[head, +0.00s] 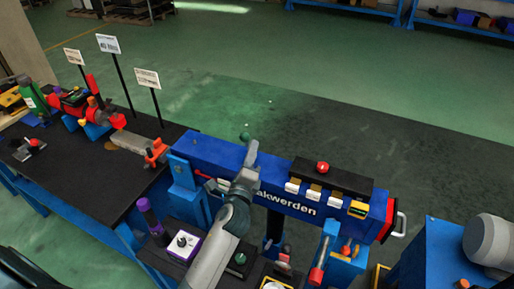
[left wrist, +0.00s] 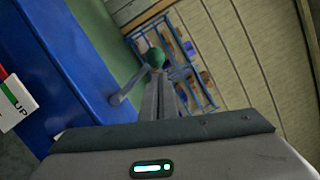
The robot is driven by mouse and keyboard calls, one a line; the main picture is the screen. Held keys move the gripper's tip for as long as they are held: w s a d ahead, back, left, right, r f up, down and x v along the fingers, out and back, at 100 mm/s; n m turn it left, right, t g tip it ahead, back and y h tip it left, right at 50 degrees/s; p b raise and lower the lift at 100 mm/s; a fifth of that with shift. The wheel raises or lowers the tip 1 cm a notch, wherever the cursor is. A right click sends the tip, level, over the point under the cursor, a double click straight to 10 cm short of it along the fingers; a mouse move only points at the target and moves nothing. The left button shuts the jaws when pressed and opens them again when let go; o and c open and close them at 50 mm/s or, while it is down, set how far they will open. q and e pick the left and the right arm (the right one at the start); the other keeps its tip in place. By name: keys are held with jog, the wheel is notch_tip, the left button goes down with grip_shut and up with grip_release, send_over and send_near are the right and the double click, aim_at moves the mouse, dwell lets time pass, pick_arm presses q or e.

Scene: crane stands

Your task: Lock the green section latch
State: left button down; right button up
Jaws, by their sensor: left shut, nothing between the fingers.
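A green ball knob (head: 245,136) shows at the far side of the blue beam (head: 212,151), just past my left gripper (head: 253,149). In the left wrist view the green knob (left wrist: 155,57) sits on a grey lever (left wrist: 126,87) that comes from the blue beam's side. My left gripper is shut and empty. Its fingertips (left wrist: 160,78) appear right at the knob; whether they touch it I cannot tell. My left forearm crosses over the beam and hides part of its lettering. My right gripper is not in view.
A black control box with a red button (head: 322,167) sits on the beam's right part. A dark bench (head: 75,180) with tools and sign posts stands at the left. A red end plate with a white handle (head: 398,224) closes the beam's right end. Open floor lies beyond.

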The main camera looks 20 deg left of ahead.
pick_arm(q)
jog(key=shift+a+n+p, duration=0.3)
jog(key=shift+a+n, duration=0.05)
jog(key=shift+n, duration=0.25)
dwell(0.3)
